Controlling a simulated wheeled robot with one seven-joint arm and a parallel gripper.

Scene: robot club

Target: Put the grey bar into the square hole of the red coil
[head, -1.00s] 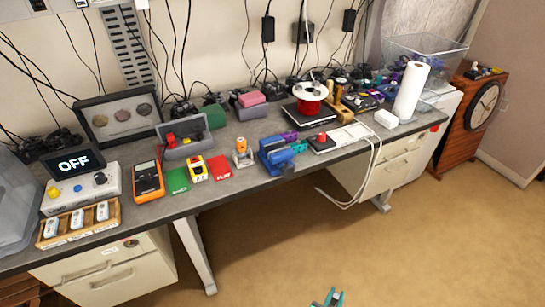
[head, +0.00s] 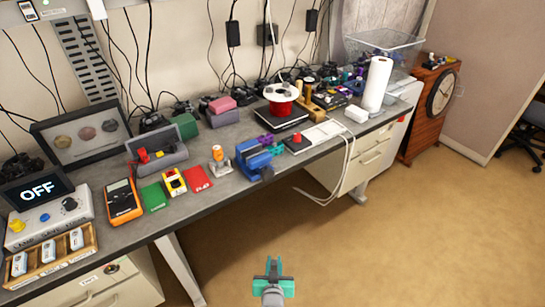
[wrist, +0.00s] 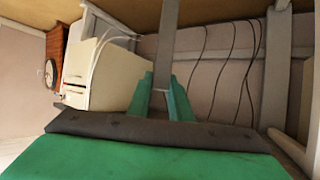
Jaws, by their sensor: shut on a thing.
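The red coil (head: 281,108) sits on a dark flat base at the back of the workbench, with a white disc on its top. Its square hole cannot be made out from here. My gripper (head: 273,284) is low over the open floor in front of the bench, well apart from the coil. In the wrist view its teal fingers (wrist: 166,100) are shut on the grey bar (wrist: 167,45), which extends from between them towards the top of the picture. In the head view the bar is too small to tell clearly.
The workbench (head: 150,228) edge lies between my gripper and the coil. A blue vise (head: 255,158), a red button box (head: 297,142) and a white power strip (head: 324,132) stand near the coil. White drawers (head: 372,165) are under the bench. The floor (head: 400,245) is clear.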

